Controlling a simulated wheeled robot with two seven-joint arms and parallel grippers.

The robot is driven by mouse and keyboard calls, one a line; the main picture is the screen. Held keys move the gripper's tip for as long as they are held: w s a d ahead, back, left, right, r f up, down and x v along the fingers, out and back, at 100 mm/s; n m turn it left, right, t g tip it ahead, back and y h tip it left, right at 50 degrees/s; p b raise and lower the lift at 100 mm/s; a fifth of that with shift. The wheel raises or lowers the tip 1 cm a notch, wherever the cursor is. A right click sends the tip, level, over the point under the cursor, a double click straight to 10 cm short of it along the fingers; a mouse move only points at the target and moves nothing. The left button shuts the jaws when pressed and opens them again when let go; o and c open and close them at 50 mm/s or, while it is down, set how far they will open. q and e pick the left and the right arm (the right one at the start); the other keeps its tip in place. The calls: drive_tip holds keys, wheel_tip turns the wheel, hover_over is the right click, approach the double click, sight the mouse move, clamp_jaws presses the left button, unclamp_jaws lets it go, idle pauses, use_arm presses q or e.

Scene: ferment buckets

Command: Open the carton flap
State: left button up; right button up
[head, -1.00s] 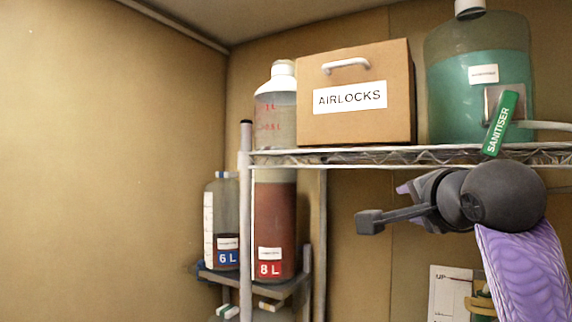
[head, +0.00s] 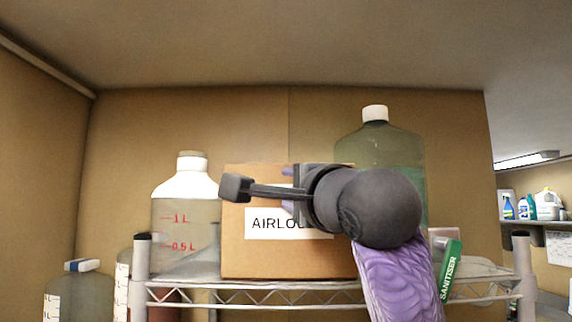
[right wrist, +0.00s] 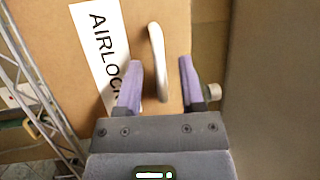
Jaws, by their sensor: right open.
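The carton (head: 240,262) is a brown box labelled AIRLOCKS on the wire shelf. Its front flap (right wrist: 50,40) bears the label and a pale handle (right wrist: 154,38), and looks shut. My right gripper (right wrist: 160,61) is open, with one purple finger on each side of the handle in the right wrist view. I cannot tell whether the fingers touch it. In the head view my right arm and gripper cover the handle and part of the label. My left gripper is not in view.
The wire shelf (head: 260,297) runs under the carton. A white-topped jug (head: 185,225) stands close on its left. The ceiling is open above.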

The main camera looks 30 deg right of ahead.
drive_tip(key=shift+w+d+r, duration=0.15)
drive_tip(key=shift+w, duration=0.4)
drive_tip(key=shift+d, duration=0.1)
clamp_jaws()
idle(0.9)
